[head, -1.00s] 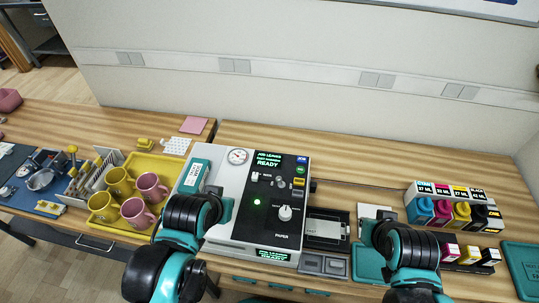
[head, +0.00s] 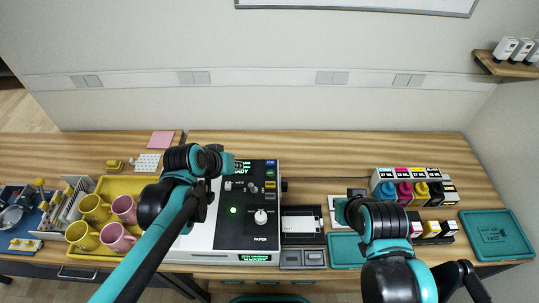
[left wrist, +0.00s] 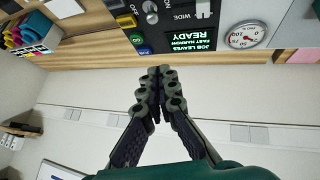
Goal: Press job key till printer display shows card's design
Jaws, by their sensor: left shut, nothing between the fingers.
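The printer (head: 205,230) is a white box with a dark control panel. Its upper display (left wrist: 190,38) reads "JOB LEAVES, FAST NARROW, READY" in the left wrist view; in the head view my left gripper partly covers it. The blue job key (head: 270,162) is at the panel's top right corner, and it shows in the left wrist view (left wrist: 145,50) just beyond the fingertips. My left gripper (head: 236,165) is shut and empty near the display, also seen in the left wrist view (left wrist: 159,72). My right gripper (head: 343,210) is over a white card; its fingers are unclear. The card's design is unreadable.
A yellow tray (head: 128,186) with yellow and pink mugs stands left of the printer. Ink bottles and a cartridge rack (head: 412,174) stand at the right, with a teal tray (head: 497,236) beyond. A lower display (head: 254,258) is on the printer's front.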

